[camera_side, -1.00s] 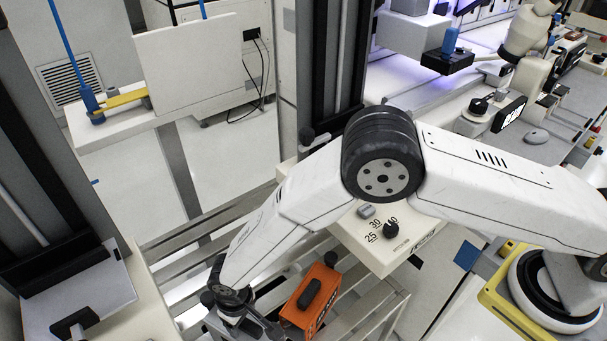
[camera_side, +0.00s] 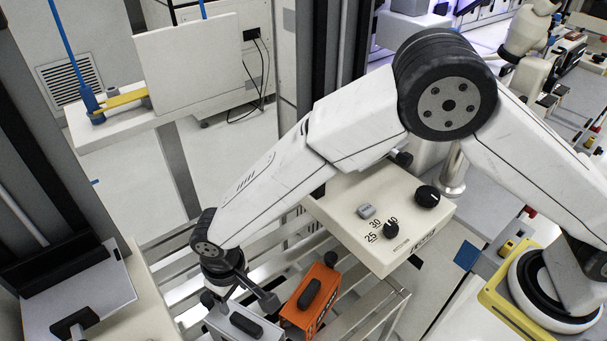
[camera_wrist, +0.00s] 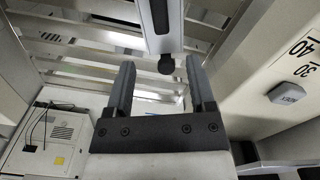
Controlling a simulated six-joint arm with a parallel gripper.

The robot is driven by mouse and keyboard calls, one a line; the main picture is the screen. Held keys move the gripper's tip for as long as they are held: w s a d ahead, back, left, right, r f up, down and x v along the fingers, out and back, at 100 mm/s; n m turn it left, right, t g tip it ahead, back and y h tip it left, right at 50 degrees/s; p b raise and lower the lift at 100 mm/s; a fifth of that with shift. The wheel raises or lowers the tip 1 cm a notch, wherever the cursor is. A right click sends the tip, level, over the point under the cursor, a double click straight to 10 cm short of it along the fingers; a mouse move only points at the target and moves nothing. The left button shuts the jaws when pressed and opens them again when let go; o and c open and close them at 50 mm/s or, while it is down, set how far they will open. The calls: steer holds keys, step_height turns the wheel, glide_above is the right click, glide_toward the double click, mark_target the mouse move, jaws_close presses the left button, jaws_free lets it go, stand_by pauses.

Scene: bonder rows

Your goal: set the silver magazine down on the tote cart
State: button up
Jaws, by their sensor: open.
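The silver magazine (camera_side: 232,327), a grey box with a black handle on top, stands on the slatted tote cart (camera_side: 180,268) at the bottom of the side view, partly cut off by the frame edge. It also shows at the top of the wrist view (camera_wrist: 147,30), with its dark handle strip and a black knob. My gripper (camera_side: 238,298) is open just above the magazine, its fingers apart and empty. In the wrist view the two fingers (camera_wrist: 160,72) point towards the magazine's end, and nothing is held between them.
An orange magazine (camera_side: 311,297) with a black handle stands close on the right of the silver one. A cream panel with knobs (camera_side: 375,215) marked 25, 30 and 40 is behind it. A grey column with a ledge (camera_side: 85,290) stands at the left.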

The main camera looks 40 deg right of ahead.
steer(key=shift+r, duration=0.1)
stand_by(0.5)
steer(key=w+d+r+m+t, duration=0.1)
steer(key=d+r, duration=0.3)
steer(key=d, duration=0.6)
steer(key=w+d+r+m, duration=0.1)
steer(key=d+r, duration=0.3)
steer(key=d, duration=0.6)
steer(key=s+d+r+m, duration=0.1)
steer(key=s+d+r, duration=0.1)
steer(key=s+d, duration=0.3)
steer(key=s+d+r+m+t, duration=0.1)
steer(key=s+d, duration=0.4)
steer(key=d, duration=0.5)
steer(key=shift+d+r+m+t, duration=0.3)
steer(key=shift+d+r, duration=0.05)
